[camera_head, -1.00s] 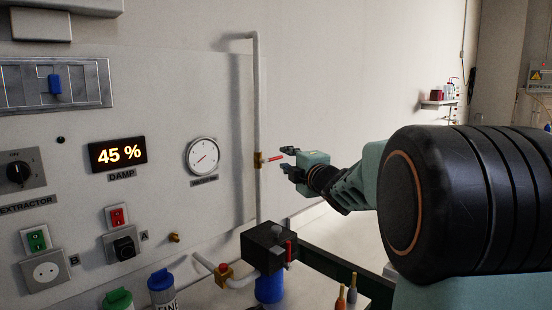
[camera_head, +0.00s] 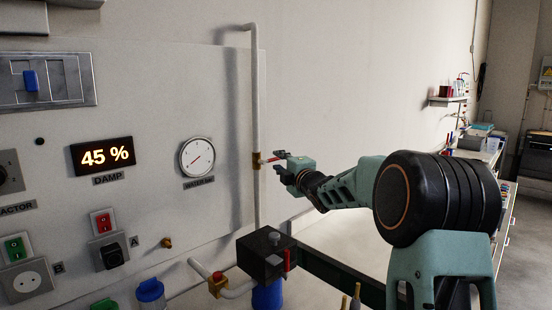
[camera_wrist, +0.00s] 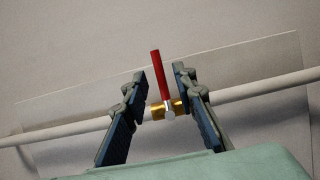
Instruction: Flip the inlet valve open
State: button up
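The inlet valve is a brass fitting (camera_head: 256,160) on a white vertical pipe, with a red lever (camera_head: 269,160) sticking out sideways from the pipe toward my gripper. In the wrist view the red lever (camera_wrist: 158,74) stands across the pipe, above the brass body (camera_wrist: 168,107). My gripper (camera_head: 279,164) is open right beside the valve. In the wrist view my gripper (camera_wrist: 158,80) has one finger on each side of the lever, with visible gaps. I cannot tell how far the lever reaches in between the fingers.
The white pipe (camera_head: 257,205) runs close along the wall panel. A round gauge (camera_head: 197,156) and a "45 %" display (camera_head: 102,154) are to the left. Below are a black box (camera_head: 266,254) and a second brass fitting with a red top (camera_head: 217,283). Open floor lies beyond.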

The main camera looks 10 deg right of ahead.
aim_at(276, 159)
jog(key=shift+x, duration=1.75)
grip_shut()
